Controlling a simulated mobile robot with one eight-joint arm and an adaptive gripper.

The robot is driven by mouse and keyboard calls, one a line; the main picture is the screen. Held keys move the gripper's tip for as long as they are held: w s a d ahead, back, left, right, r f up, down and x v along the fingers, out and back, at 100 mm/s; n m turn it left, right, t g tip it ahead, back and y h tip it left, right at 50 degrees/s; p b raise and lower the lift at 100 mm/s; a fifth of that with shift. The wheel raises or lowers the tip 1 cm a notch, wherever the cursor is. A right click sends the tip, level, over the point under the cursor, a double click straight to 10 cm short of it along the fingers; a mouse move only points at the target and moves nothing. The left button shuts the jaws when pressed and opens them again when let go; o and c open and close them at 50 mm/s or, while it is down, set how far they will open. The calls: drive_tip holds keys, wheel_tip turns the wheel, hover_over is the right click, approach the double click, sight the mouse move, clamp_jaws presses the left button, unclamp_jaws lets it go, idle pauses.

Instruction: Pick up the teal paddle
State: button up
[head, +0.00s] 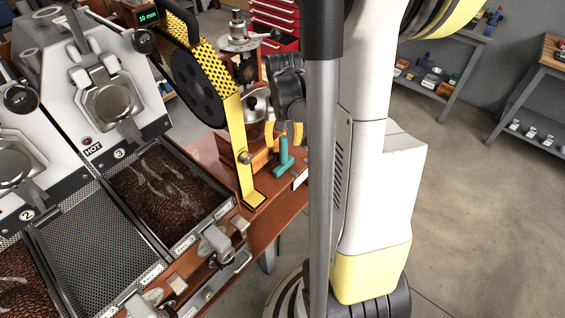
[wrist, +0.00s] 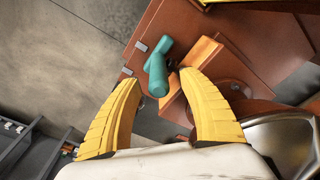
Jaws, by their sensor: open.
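The teal paddle (head: 284,157) stands at the right end of the brown bench, beside an orange-brown wooden block. In the wrist view the paddle (wrist: 157,72) shows between and just beyond my two yellow fingers. My gripper (head: 284,130) is open and empty, with its fingers pointing down near the paddle's top. In the wrist view my gripper (wrist: 168,88) has its right fingertip close to the wooden block (wrist: 191,76). I cannot tell whether that fingertip touches the block.
A yellow perforated guard (head: 235,130) stands just left of the paddle. A shiny metal vessel (wrist: 285,140) is close to my right finger. Roaster trays with dark beans (head: 165,190) fill the left. Open floor (head: 480,200) lies to the right.

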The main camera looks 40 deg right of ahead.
sight(284, 150)
drive_tip(key=f, duration=0.1)
drive_tip(key=f+b, duration=0.1)
drive_tip(key=f, duration=0.1)
drive_tip(key=f+b, duration=0.1)
drive_tip(key=f, duration=0.1)
drive_tip(key=shift+w+d, duration=0.2)
drive_tip(key=shift+d, duration=0.1)
drive_tip(key=shift+r, duration=0.1)
drive_tip(key=shift+c, duration=0.4)
clamp_jaws()
